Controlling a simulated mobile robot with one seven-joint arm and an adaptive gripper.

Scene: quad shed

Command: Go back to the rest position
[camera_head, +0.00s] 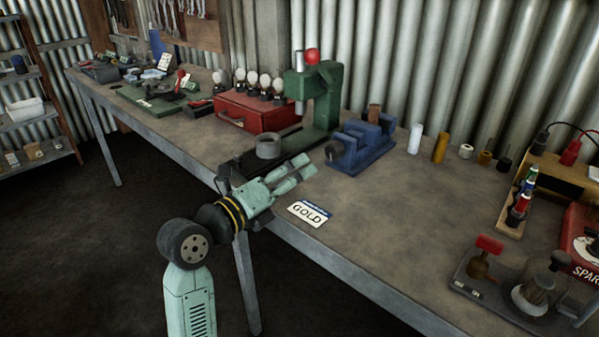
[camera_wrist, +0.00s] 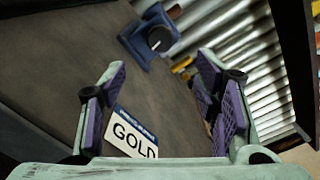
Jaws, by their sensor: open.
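My gripper (camera_head: 292,177) is held over the front edge of the workbench (camera_head: 350,225), just left of a white card marked GOLD (camera_head: 310,213). In the wrist view my gripper (camera_wrist: 160,95) has its two purple-padded fingers wide apart with nothing between them. The GOLD card (camera_wrist: 133,135) shows there beyond the left finger, lying on the bench, partly cut off by my gripper's body. A blue vise (camera_head: 361,145) stands on the bench behind the gripper and shows at the top of the wrist view (camera_wrist: 150,38).
A green press (camera_head: 325,95) with a red knob and a red toolbox (camera_head: 240,112) stand behind the gripper. White and yellow cylinders (camera_head: 440,147) stand right of the vise. A tray with a red-handled tool (camera_head: 480,265) sits at front right. The bench middle is clear.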

